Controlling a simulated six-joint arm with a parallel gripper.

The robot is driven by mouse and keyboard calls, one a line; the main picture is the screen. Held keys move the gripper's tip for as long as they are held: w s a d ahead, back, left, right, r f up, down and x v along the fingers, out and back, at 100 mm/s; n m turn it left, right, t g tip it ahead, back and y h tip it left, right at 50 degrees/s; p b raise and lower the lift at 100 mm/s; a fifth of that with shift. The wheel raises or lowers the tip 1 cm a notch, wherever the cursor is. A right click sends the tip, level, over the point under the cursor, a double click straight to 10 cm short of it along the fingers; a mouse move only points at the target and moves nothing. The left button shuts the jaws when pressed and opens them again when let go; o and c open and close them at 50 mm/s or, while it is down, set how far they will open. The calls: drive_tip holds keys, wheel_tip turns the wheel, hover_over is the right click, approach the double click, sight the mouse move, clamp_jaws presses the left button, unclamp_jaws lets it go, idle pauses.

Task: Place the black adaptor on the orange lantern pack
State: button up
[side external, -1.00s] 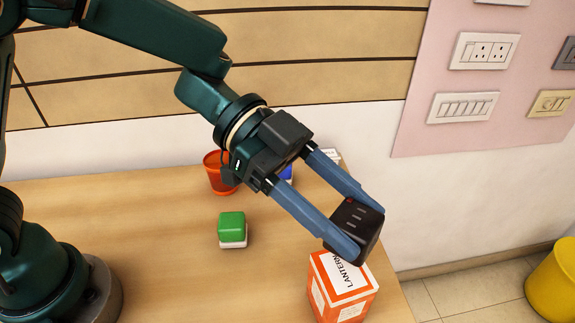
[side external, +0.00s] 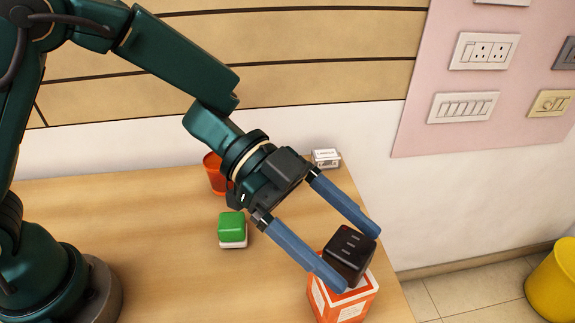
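The black adaptor (side external: 350,252) sits on top of the orange lantern pack (side external: 350,308), a white and orange box at the table's right front. The adaptor looks roughly level and covers much of the pack's top. My gripper (side external: 357,258) reaches down from the upper left, with one blue finger on each side of the adaptor. The fingers are spread wider than the adaptor and look open. The near finger hides the adaptor's lower left edge and part of the pack's top. Whether either finger still touches the adaptor is hard to tell.
A green and white block (side external: 232,228) stands left of my gripper. An orange cup (side external: 214,172) stands behind, partly hidden by my arm. A small white box (side external: 326,158) lies at the back near the wall. The table's right edge is close to the pack.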

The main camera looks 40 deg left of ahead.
drive_tip(key=shift+a+r, duration=0.1)
drive_tip(key=shift+r, duration=0.15)
drive_tip(key=v, duration=1.1)
drive_tip(key=w+a+r+n+t+y, duration=0.6)
drive_tip(key=w+r+t, duration=0.3)
drive_tip(key=w+t, duration=0.3)
drive_tip(key=s+a+n+t+y, duration=0.2)
drive_tip(key=a+n+t+y, duration=0.1)
drive_tip(key=a+n+y, duration=0.4)
drive_tip(key=s+a+f+n+g+y, duration=0.35)
drive_tip(key=s+a+f+g, duration=0.2)
drive_tip(key=s, duration=0.35)
drive_tip(key=s+d+f+n+g+h, duration=0.1)
drive_tip(key=s+d+f+g+h, duration=0.2)
drive_tip(key=s, duration=0.7)
wheel_tip(320, 180, down, 2)
drive_tip(key=shift+d+f+g, duration=0.2)
drive_tip(key=shift+d+g, duration=0.25)
drive_tip(key=shift+d, duration=0.1)
